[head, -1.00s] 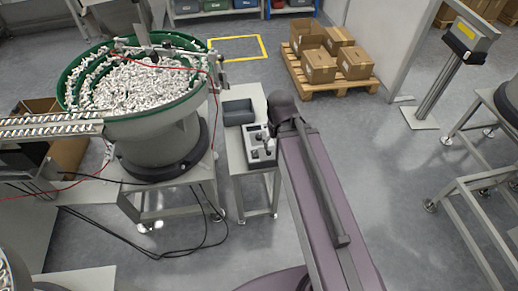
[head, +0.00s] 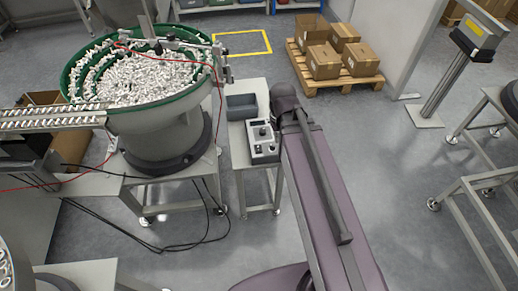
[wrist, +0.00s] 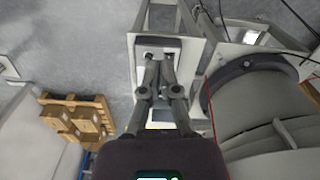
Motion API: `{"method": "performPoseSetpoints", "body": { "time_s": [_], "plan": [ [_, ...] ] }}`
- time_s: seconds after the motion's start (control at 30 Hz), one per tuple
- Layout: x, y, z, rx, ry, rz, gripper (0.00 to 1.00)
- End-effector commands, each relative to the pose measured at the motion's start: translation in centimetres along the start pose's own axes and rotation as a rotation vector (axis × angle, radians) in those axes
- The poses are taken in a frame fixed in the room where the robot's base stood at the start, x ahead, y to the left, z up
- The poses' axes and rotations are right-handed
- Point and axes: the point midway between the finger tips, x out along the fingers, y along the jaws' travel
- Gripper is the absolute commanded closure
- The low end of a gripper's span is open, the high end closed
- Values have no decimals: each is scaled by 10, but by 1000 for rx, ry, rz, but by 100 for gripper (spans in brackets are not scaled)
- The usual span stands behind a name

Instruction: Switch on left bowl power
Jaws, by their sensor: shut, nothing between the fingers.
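A bowl feeder (head: 163,132) with a green rim, full of small white parts, stands at the left in the head view. A grey control box (head: 263,150) with dark knobs or switches sits on a small stand to its right. The box also shows in the wrist view (wrist: 145,45), just beyond my fingertips and partly covered by them. My gripper (wrist: 163,58) is shut and empty, pointing at the box; I cannot tell whether it touches. In the head view my arm hides the gripper. The power switch's position is too small to read.
A grey bin (head: 241,106) sits behind the control box. Black cables (head: 135,240) trail on the floor below the feeder. A pallet (head: 340,84) with cartons stands at the back. Part of another feeder (head: 5,275) shows at lower left.

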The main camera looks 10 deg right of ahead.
Motion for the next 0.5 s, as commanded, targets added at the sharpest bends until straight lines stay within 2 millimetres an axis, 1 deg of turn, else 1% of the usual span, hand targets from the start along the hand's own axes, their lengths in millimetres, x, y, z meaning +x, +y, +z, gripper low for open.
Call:
{"method": "performPoseSetpoints", "body": {
  "time_s": [0.03, 0.17, 0.5],
  "plan": [
    [7, 0, -9, -38, -3, -1, 100],
    [19, -1, -26, -162, -12, -3, 100],
    [50, -3, -76, -541, -38, -18, 100]
  ]
}}
